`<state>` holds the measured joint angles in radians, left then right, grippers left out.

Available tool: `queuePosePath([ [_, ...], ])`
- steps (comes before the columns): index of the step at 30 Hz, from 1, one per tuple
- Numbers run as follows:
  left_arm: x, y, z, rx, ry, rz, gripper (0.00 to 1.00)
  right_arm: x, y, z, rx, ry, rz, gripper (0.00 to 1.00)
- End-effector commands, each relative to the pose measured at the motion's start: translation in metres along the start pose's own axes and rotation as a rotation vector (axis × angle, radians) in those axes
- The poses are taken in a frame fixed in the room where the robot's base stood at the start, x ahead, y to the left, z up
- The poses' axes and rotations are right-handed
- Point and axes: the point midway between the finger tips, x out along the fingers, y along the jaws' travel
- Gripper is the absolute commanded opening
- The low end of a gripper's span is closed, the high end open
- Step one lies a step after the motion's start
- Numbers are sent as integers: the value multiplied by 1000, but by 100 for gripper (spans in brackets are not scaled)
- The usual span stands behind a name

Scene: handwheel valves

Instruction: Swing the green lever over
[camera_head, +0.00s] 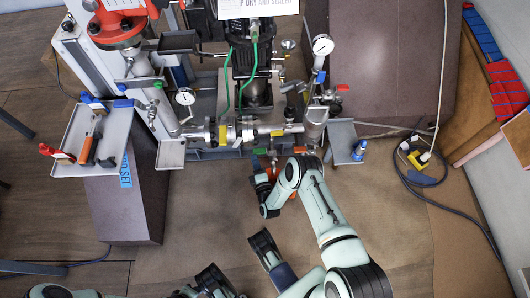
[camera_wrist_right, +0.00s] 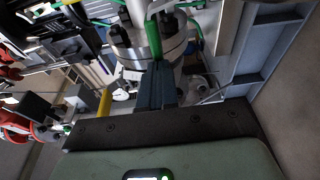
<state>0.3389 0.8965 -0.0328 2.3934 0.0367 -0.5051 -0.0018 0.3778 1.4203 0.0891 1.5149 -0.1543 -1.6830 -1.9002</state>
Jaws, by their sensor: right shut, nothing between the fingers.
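The green lever (camera_wrist_right: 153,40) stands upright in the middle of the right wrist view, in front of a round metal flange. In the head view it is a small green piece (camera_head: 259,151) below the horizontal pipe. My right gripper (camera_wrist_right: 157,68) is shut and empty. Its dark fingertips are at the lower end of the lever in the wrist view; whether they touch it I cannot tell. In the head view my right gripper (camera_head: 260,167) is just below the lever, partly hidden by my arm. Dark parts of my left arm show at the bottom edge; its jaws are unclear.
The pipe with its yellow band (camera_head: 277,133) and flanges lies just behind the lever. A pressure gauge (camera_head: 185,97) stands to the left. A tray with tools (camera_head: 78,172) is further left. A small shelf (camera_head: 345,140) is at the right. The floor in front is mostly open.

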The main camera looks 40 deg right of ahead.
Motion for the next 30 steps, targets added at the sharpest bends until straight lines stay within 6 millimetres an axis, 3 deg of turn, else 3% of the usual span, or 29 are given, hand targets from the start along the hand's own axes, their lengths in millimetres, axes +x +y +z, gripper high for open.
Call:
queuePosePath([
  [11, -2, 0, 0, 0, 0, 0, 38, -2, 1, 1, -1, -2, 1, 0],
  [24, -23, 3, 2, 1, 5, 2, 38, -36, 2, 0, -1, 0, 0, 0],
  [30, -25, 4, 2, 1, 5, 2, 38, -40, 0, 0, 0, -1, 1, 0],
])
